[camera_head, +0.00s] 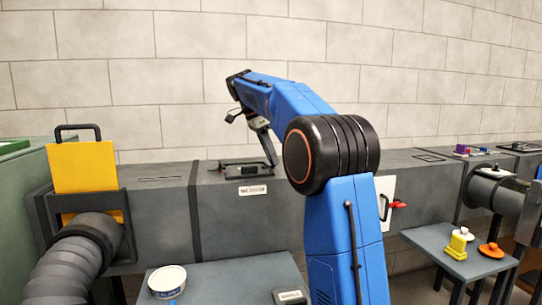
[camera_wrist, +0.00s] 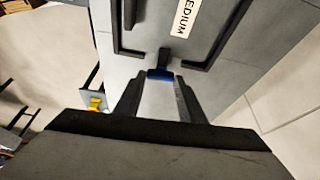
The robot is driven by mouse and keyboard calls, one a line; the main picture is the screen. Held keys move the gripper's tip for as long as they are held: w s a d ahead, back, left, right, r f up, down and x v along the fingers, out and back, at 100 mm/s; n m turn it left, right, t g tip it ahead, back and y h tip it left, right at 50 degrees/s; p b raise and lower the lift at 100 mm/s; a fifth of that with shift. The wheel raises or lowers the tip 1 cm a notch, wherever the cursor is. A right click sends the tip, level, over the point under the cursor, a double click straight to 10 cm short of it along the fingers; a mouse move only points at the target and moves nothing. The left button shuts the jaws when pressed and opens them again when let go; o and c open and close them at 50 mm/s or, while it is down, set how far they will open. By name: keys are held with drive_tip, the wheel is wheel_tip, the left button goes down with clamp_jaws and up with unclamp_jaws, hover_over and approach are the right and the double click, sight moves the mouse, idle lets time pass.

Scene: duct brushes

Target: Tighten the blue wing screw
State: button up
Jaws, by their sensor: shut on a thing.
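The blue wing screw (camera_wrist: 160,74) shows in the wrist view, between the tips of my gripper (camera_wrist: 158,82). It sits beside a short black tab at the edge of a black frame (camera_wrist: 120,38) on the grey duct. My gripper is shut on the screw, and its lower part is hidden. In the head view my gripper (camera_head: 271,157) reaches down to the right end of the black frame (camera_head: 232,174) on the duct top. The screw cannot be made out there.
A yellow plate (camera_head: 82,166) stands in a holder above a flexible hose (camera_head: 72,268) at left. A white tin (camera_head: 167,281) is on the front table. A side table (camera_head: 450,262) at right holds yellow and orange pieces.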

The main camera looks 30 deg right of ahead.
idle(0.4)
drive_tip(key=o, duration=1)
drive_tip(key=shift+o, duration=0.2)
drive_tip(key=shift+r, duration=0.1)
drive_tip(key=v, duration=0.7)
drive_tip(key=shift+r, duration=0.15)
drive_tip(key=shift+a, duration=0.15)
